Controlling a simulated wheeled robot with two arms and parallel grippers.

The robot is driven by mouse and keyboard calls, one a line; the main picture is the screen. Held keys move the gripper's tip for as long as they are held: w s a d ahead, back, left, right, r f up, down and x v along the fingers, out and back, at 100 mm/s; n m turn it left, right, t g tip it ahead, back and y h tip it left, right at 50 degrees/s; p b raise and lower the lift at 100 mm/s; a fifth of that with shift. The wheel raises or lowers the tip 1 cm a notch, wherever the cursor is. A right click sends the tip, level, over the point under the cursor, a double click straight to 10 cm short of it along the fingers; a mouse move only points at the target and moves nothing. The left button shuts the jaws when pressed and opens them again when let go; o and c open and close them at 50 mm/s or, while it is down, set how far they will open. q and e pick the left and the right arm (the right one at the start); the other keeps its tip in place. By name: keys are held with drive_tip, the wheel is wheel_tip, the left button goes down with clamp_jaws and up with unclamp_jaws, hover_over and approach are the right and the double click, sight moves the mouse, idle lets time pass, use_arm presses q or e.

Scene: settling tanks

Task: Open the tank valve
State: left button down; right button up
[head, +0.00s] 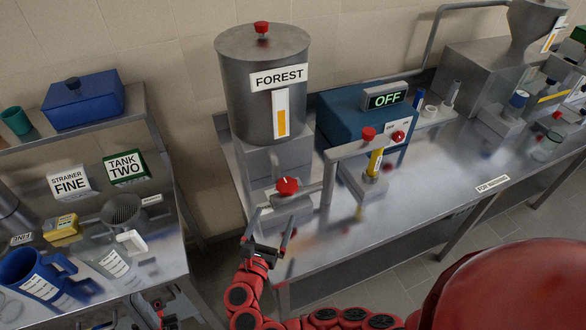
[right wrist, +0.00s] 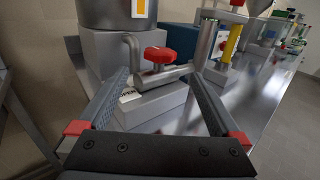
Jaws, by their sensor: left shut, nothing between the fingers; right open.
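The steel tank (head: 262,90) is labelled FOREST and has a yellow gauge strip on its front. The red valve handle (head: 287,185) sits on a pipe below the tank; in the right wrist view the handle (right wrist: 159,55) is on top of a horizontal steel pipe (right wrist: 165,75). My right gripper (head: 269,230) is open and empty, just in front of the valve. In the right wrist view the handle shows between and beyond its two fingers (right wrist: 160,90), apart from them. My left gripper (head: 163,314) is shut and empty, low at the left, partly hidden by the shelf bench.
A blue machine (head: 345,118) reading OFF stands right of the tank, with a pipe, another red knob (head: 368,133) and a yellow tube in front. The left shelf bench (head: 170,235) holds a blue jug (head: 38,278) and strainers. The steel worktop (head: 430,170) has clear room.

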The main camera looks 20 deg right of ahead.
sight(290, 177)
drive_tip(key=p+x, duration=0.4)
drive_tip(key=x, duration=1)
drive_tip(key=shift+w+d, duration=0.1)
drive_tip(key=shift+w, duration=0.15)
drive_tip(key=shift+x, duration=0.75)
drive_tip(key=c, duration=1.3)
